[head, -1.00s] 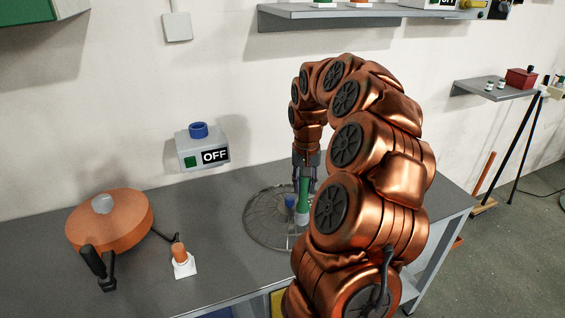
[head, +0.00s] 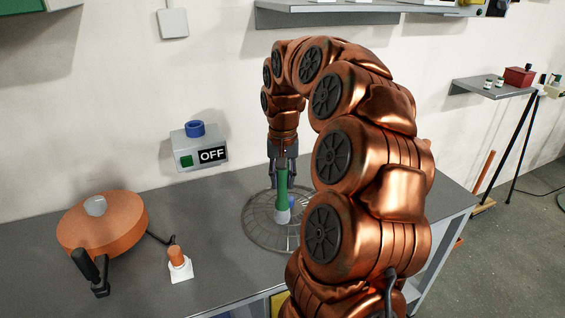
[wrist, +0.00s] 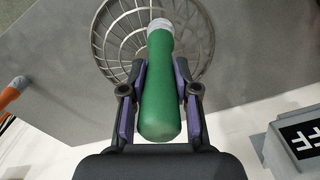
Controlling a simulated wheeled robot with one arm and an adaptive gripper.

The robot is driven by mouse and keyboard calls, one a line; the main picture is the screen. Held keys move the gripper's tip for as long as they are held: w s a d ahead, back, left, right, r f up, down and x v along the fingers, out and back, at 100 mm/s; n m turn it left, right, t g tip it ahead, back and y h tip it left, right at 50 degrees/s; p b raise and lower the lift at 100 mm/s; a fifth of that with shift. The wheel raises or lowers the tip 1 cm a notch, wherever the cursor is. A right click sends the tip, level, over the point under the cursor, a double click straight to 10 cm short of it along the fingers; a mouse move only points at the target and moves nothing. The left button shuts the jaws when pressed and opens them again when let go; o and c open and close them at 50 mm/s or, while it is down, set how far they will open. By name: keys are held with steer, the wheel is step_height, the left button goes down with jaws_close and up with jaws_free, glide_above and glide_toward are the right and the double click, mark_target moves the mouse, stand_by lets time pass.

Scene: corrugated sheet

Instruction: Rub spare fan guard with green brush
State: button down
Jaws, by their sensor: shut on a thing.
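My gripper (head: 283,172) is shut on the green brush (head: 282,190), with its fingers on both sides of the green handle. In the wrist view the handle (wrist: 160,95) points away from my gripper (wrist: 158,92) and its pale end lies over the fan guard (wrist: 112,35). The fan guard, a round grey wire grille, lies flat on the grey table (head: 265,232). The brush's white head is at the guard's middle, in front of a small blue part (head: 291,203). I cannot tell whether the head touches the wires. My arm hides the guard's right edge.
An orange round device (head: 105,228) with a black handle stands at the table's left. A small orange-and-white item (head: 178,262) sits between it and the guard. A box marked OFF (head: 199,150) with a blue knob is on the wall behind.

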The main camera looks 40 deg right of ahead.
steer(key=shift+r+p, duration=0.45)
steer(key=shift+r, duration=1.9)
steer(key=shift+s, duration=0.1)
